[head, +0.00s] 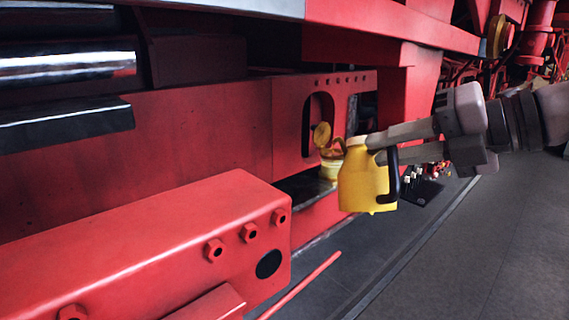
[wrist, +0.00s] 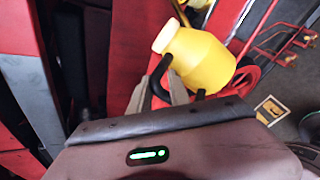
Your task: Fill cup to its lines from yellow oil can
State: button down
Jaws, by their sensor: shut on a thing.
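The yellow oil can (head: 364,186) hangs in my gripper (head: 380,148), whose fingers are shut on it near its black handle (head: 393,175). In the wrist view the can (wrist: 200,60) shows a pale cream end, and my gripper (wrist: 172,88) has its fingers at the dark handle. The brass-yellow cup (head: 329,170) stands just left of and behind the can in the head view, its round lid (head: 321,134) raised. The can partly overlaps the cup there. The cup's lines and oil level are too small to tell, and I cannot see oil flowing.
A red frame plate (head: 292,120) with an oval opening stands behind the cup. A red block with bolts (head: 180,240) fills the lower left foreground. A thin red rod (head: 305,285) slants near the floor. Grey floor (head: 490,250) is open at the right.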

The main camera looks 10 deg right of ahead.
jog(key=shift+r, duration=0.15)
jog(key=shift+w+r, duration=0.2)
jog(key=shift+r, duration=0.25)
dwell(0.7)
